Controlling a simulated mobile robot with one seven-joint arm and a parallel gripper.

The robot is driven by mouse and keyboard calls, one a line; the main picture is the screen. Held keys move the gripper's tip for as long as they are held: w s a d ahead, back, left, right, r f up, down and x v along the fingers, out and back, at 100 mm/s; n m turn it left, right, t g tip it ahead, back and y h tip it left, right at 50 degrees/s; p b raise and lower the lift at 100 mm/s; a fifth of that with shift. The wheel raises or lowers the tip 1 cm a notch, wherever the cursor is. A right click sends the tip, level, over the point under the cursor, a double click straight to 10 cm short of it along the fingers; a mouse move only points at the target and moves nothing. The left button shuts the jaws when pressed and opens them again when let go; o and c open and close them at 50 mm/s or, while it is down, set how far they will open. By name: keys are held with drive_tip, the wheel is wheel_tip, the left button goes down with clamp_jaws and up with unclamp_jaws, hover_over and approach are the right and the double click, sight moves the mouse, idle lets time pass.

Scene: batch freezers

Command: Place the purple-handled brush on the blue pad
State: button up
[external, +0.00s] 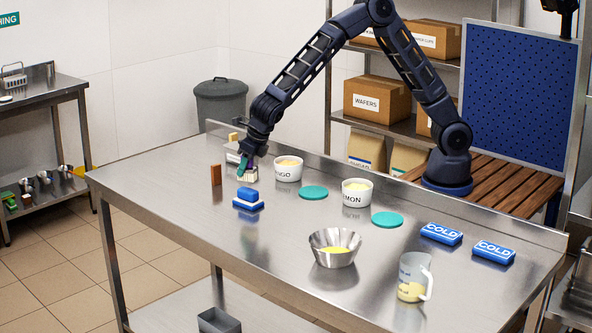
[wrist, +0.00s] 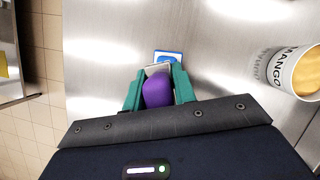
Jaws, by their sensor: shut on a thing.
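My gripper (external: 246,167) is shut on the purple-handled brush, near the left end of the steel bench. In the wrist view the purple handle (wrist: 157,90) sits between the green fingers. Pale bristles (external: 250,177) show under the gripper in the external view; whether they touch the bench is unclear. A blue-and-white block (external: 248,195) lies in front of the gripper. The wrist view shows a blue piece with a white mark (wrist: 168,57) just beyond the fingertips. I cannot tell which blue thing is the pad.
A brown upright block (external: 215,175) stands left of the gripper. The mango tub (external: 288,170) is close on its right, then the lemon tub (external: 356,193). Teal discs (external: 387,220), a metal bowl (external: 335,248), a jug (external: 413,278) and blue cold packs (external: 441,234) lie further right.

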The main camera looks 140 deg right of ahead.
sight(248, 168)
drive_tip(key=shift+f, duration=1.5)
drive_tip(key=shift+f, duration=0.1)
drive_tip(key=o, duration=1)
